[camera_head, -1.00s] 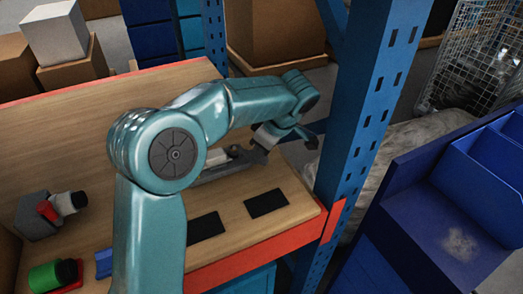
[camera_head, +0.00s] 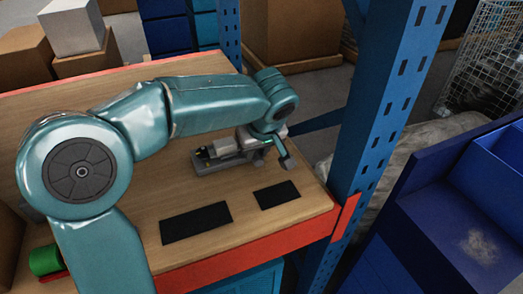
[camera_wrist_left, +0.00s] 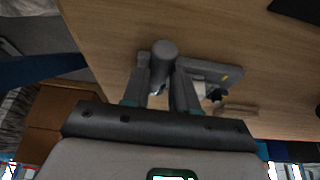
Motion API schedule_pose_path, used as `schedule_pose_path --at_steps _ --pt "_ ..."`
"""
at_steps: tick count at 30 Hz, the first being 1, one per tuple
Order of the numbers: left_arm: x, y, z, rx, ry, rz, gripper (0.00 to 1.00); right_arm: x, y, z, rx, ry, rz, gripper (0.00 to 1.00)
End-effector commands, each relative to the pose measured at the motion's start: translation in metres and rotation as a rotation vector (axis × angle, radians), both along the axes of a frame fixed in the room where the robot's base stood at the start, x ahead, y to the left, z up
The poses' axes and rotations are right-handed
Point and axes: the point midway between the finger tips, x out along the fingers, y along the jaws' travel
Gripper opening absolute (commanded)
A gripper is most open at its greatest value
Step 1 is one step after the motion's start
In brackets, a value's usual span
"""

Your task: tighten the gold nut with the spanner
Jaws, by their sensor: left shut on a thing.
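My left gripper (camera_head: 284,154) is over the right part of the wooden bench, at the right end of a grey fixture (camera_head: 218,156) with a flat base and a dark tip. In the left wrist view its two fingers (camera_wrist_left: 162,82) are closed on a grey round-ended part (camera_wrist_left: 164,50). I cannot tell whether this part is the spanner. The grey fixture also shows there, just right of the fingers (camera_wrist_left: 212,69), with a small yellow spot. I cannot clearly make out the gold nut. My right gripper is not in view.
Two black pads (camera_head: 196,222) lie on the wooden bench (camera_head: 130,84) near its red front edge. A blue rack post (camera_head: 385,110) stands close to the right of my gripper. A green cylinder (camera_head: 45,259) sits at the lower left, partly behind my arm.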

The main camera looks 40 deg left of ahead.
Motion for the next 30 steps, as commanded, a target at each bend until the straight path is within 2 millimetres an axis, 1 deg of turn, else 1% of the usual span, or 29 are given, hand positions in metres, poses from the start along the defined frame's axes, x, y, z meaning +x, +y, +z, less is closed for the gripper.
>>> schedule_pose_path --at_steps 3,12,22,30 --pt "-0.006 0.004 -0.002 0.0 -0.001 -0.069 0.0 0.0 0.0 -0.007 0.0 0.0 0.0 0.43" --pt "-0.017 0.013 -0.001 0.0 -0.002 -0.256 0.0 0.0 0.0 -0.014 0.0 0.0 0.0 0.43" --pt "-0.027 0.025 0.0 -0.001 0.0 -0.446 0.0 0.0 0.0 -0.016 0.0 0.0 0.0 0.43" --pt "-0.03 0.029 0.0 0.0 0.001 -0.52 0.0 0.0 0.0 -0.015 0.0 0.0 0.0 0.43"
